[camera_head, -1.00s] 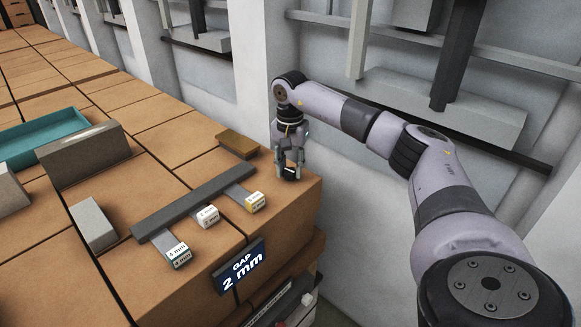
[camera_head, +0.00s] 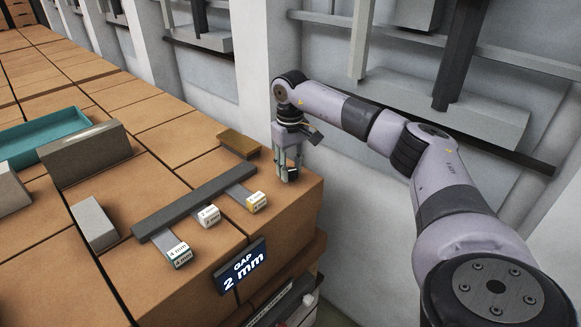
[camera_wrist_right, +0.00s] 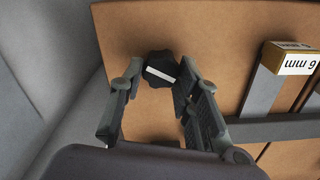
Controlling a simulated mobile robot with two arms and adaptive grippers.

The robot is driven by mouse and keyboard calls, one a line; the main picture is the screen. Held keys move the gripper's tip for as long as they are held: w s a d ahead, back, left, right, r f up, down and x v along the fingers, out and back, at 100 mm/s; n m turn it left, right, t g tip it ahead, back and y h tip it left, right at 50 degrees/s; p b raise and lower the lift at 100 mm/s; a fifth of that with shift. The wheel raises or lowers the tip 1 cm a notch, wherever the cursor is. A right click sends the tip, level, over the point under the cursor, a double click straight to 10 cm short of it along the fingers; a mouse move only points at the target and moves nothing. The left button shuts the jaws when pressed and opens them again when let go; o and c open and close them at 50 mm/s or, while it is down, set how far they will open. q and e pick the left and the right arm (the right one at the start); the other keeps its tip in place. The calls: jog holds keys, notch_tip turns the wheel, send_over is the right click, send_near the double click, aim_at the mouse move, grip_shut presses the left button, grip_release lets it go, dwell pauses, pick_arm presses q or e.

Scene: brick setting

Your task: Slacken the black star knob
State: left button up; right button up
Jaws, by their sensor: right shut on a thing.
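The black star knob (camera_wrist_right: 157,72) shows between the fingers of my right gripper in the right wrist view, with a pale bar mark on its top. It stands on the brown block surface near its right corner. In the head view my fingers mostly cover the knob, and only a dark part (camera_head: 292,171) shows. My right gripper (camera_head: 288,174) points down over the knob and is shut on it; its fingers also show in the right wrist view (camera_wrist_right: 150,90). My left gripper is in neither view.
A dark grey bar (camera_head: 195,203) with labelled blocks on strips lies left of the knob. A brown block (camera_head: 238,143) lies behind it. A sign (camera_head: 241,267) reads "GAP 2 mm". A teal tray (camera_head: 45,135) and grey blocks stand farther left. A wall rises close behind.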

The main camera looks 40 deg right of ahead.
aim_at(290, 169)
jog(key=shift+n, duration=1)
jog(key=o, duration=1.1)
jog(key=shift+o, duration=0.2)
jog(key=shift+r, duration=0.1)
notch_tip(290, 169, up, 12)
